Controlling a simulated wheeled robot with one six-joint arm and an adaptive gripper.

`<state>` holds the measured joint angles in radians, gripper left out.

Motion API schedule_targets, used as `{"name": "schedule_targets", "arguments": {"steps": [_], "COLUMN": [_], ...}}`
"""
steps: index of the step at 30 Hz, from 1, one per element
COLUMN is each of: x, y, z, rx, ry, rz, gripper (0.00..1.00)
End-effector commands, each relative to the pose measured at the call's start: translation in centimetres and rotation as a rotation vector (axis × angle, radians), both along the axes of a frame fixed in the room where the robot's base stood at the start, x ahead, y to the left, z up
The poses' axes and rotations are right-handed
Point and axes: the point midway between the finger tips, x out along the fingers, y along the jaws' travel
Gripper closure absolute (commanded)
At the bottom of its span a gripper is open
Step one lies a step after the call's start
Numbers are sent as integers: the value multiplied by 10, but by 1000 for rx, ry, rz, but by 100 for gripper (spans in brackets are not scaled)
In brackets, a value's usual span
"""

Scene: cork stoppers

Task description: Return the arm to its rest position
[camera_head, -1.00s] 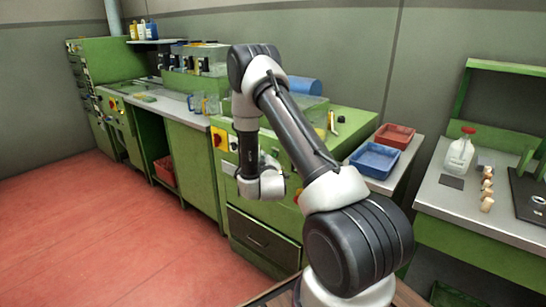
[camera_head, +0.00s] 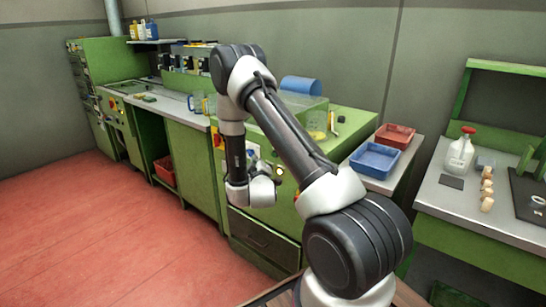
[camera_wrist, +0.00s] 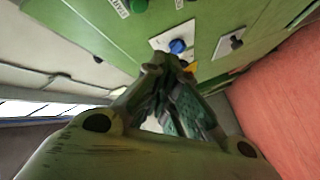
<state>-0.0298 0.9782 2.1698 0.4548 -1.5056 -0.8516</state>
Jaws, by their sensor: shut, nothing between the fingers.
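My arm reaches out over the floor in front of the green machine (camera_head: 345,135), bent at the elbow, with its wrist hanging down. My gripper (camera_wrist: 168,66) is shut and empty in the wrist view, its fingertips close together in front of a green panel with a blue knob (camera_wrist: 177,46). In the head view the gripper is small and partly hidden by the wrist. Several cork stoppers (camera_head: 487,204) stand in a row on the bench at the right, far from my gripper.
A red tray (camera_head: 395,131) and a blue tray (camera_head: 374,160) sit on a side table. A white bottle with a red cap (camera_head: 460,155) stands by the corks. A drawer (camera_head: 262,237) is below the machine. The red floor (camera_head: 90,230) is clear at the left.

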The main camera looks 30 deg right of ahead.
Motion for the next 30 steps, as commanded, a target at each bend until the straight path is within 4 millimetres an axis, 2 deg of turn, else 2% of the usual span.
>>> {"name": "schedule_targets", "arguments": {"steps": [12,14,17,19,21,23,26,29,30], "x": [0,-1,-5,-21,-47,-68,-103,-141,-157], "y": [0,0,6,15,28,42,65,84,89], "z": [0,-9,-46,-86,-125,-137,-128,-92,-74], "rx": [13,59,188,315,453,565,720,838,871], "ry": [-5,16,130,273,445,575,764,930,988], "rz": [0,-4,-6,-15,-37,-60,-105,-158,-181], "gripper": [100,100,100,100,100,100,100,100,100]}}
